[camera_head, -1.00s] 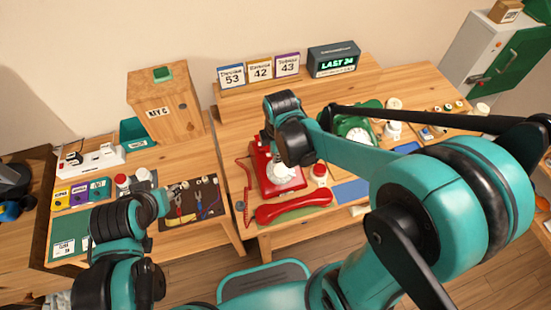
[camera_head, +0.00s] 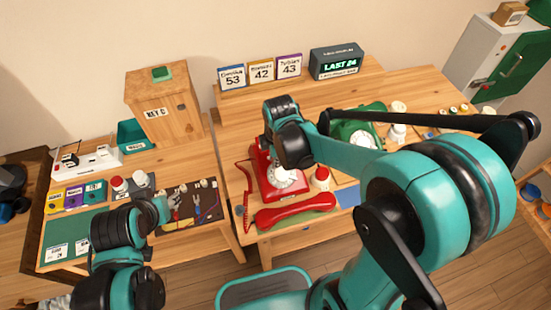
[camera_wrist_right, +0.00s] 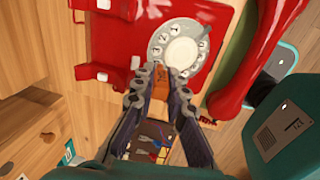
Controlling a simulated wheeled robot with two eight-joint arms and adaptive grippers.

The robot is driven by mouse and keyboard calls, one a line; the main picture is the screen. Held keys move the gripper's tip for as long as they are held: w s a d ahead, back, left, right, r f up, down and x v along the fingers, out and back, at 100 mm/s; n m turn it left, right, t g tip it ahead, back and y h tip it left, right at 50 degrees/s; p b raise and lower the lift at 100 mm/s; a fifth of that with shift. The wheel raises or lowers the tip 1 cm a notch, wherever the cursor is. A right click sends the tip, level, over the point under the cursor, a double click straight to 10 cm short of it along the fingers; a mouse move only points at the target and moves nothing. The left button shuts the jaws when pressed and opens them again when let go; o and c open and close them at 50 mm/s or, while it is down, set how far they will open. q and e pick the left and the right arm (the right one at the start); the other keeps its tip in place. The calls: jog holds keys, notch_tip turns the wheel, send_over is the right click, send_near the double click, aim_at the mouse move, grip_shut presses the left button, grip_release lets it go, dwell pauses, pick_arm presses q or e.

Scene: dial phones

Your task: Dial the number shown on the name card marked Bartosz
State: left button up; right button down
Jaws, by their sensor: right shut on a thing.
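The red dial phone (camera_head: 268,168) stands on the right-hand desk, its pale dial (camera_head: 290,181) partly behind my right arm. The dial also shows in the right wrist view (camera_wrist_right: 180,50). My right gripper (camera_wrist_right: 166,73) is at the dial's lower edge, its fingertips closed on a small orange-brown piece (camera_wrist_right: 161,84). Three name cards stand on the back ledge, reading 53 (camera_head: 232,77), 42 (camera_head: 261,71) and 43 (camera_head: 289,66). Their names are too small to read surely. My left arm is over the left desk; its fingers cannot be made out.
The red handset (camera_head: 296,211) lies in front of the phone. A green phone (camera_head: 358,131) stands to the right. A dark display (camera_head: 337,62) reads LAST and a number, seemingly 24. The wooden box (camera_head: 162,103) and tool mat (camera_head: 192,207) are left.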

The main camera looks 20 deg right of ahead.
jog(key=shift+w+f+b, duration=0.2)
jog(key=shift+f+b, duration=0.15)
jog(key=shift+f, duration=0.15)
dwell(0.6)
jog(key=shift+d, duration=0.1)
jog(key=shift+w+d+r, duration=0.1)
jog(key=shift+w+d, duration=0.15)
jog(key=shift+d, duration=0.4)
dwell(0.3)
jog(key=shift+d, duration=0.5)
